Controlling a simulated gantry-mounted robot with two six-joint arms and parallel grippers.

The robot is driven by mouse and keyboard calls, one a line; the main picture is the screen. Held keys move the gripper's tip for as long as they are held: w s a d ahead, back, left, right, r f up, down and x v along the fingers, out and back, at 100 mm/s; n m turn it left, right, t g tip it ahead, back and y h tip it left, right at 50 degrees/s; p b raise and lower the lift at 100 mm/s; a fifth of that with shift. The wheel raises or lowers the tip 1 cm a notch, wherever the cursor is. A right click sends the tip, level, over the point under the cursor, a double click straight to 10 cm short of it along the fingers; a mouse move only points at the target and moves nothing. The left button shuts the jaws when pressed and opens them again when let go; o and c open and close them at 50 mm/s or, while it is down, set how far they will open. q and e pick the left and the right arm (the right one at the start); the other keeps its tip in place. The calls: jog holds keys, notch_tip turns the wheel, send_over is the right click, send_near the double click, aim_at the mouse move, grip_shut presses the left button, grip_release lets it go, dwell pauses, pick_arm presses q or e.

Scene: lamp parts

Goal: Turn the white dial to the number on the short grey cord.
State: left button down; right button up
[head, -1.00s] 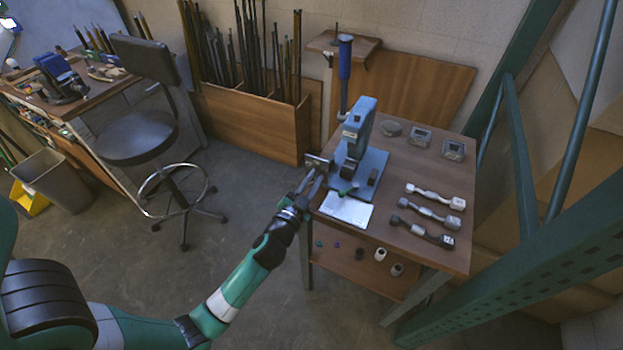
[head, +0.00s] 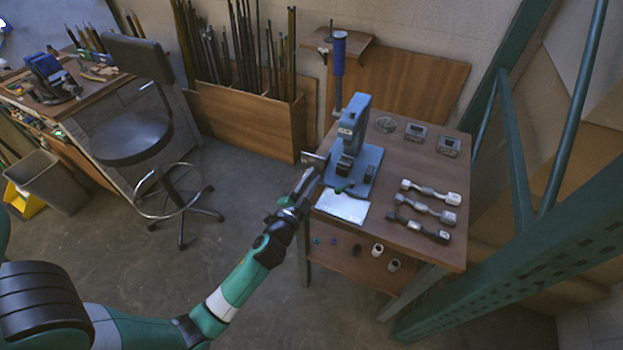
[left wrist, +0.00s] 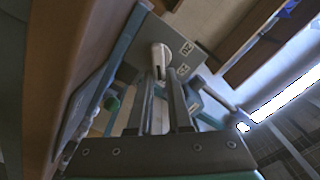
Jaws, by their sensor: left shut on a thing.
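The white dial (left wrist: 160,56) sits on a grey plate (left wrist: 186,50) with printed number labels; one looks like 20. My left gripper (left wrist: 160,78) is shut on the dial, with a dark finger on either side of it. In the head view my left gripper (head: 309,180) reaches the small plate (head: 315,160) at the left side of the blue press (head: 350,140); the dial is hidden there. A grey cord (head: 427,209) lies between a white one and a dark one on the table's right side. Its number is too small to read. My right gripper is not in view.
The wooden table (head: 390,170) also holds a white sheet (head: 342,205) and several small grey items at the back. The white cord (head: 430,191) and dark cord (head: 418,228) lie near the right edge. A green steel frame (head: 500,260) stands close at the right.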

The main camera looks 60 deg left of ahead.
pick_arm(q)
jog(key=shift+s+f, duration=0.1)
jog(key=shift+f, duration=0.25)
jog(key=c, duration=0.9)
grip_release()
jog(key=shift+o, duration=0.3)
jog(key=shift+a+r, duration=0.1)
jog(key=shift+r, duration=0.05)
jog(key=b+v, duration=0.1)
jog(key=v, duration=1)
jog(key=shift+s+d, duration=0.2)
jog(key=shift+s, duration=0.1)
